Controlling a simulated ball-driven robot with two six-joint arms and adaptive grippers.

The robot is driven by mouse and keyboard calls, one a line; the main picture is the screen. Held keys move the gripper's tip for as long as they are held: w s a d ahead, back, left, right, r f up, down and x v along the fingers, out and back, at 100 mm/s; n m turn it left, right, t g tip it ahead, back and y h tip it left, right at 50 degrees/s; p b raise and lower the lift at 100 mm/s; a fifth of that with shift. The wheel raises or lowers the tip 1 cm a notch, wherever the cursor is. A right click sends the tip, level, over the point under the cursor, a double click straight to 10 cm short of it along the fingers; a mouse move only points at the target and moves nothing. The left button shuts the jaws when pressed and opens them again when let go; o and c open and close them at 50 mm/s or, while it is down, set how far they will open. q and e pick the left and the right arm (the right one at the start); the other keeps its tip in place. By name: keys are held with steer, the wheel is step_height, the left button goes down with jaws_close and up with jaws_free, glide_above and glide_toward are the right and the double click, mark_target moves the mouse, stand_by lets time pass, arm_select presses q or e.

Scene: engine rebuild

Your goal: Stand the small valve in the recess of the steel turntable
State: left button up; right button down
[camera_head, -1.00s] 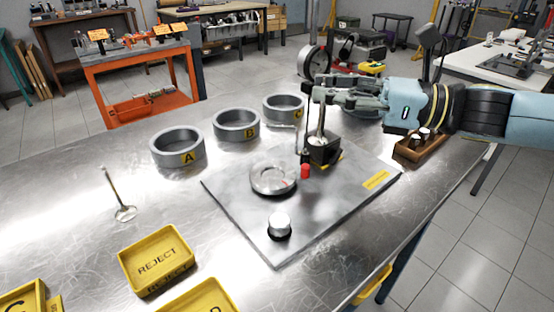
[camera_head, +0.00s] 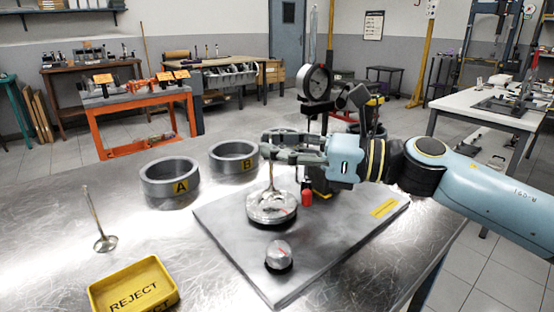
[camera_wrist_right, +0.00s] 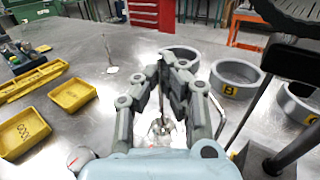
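A valve hangs stem up from my right gripper (camera_head: 266,147), its thin stem (camera_head: 271,172) between the fingers. In the right wrist view the fingers (camera_wrist_right: 172,62) close around the stem, with the valve's flared head (camera_wrist_right: 161,127) below them. The round steel turntable (camera_head: 263,216) lies directly under the valve on a grey plate. The valve head is at or just above the turntable's top; I cannot tell whether it touches or sits in the recess. Another valve (camera_head: 105,243) stands stem up on the bench at the left. My left gripper is not in view.
Grey rings A (camera_head: 169,184) and B (camera_head: 234,157) stand behind the turntable. A dial gauge stand (camera_head: 316,84) rises behind my right gripper. A knob (camera_head: 279,254) and a red-capped part (camera_head: 307,196) are near the turntable. A yellow REJECT tray (camera_head: 134,289) lies front left.

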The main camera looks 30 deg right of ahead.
steer(key=shift+f, duration=0.8)
steer(key=shift+f, duration=0.2)
steer(key=c, duration=1.5)
jaws_free()
steer(key=shift+r, duration=0.1)
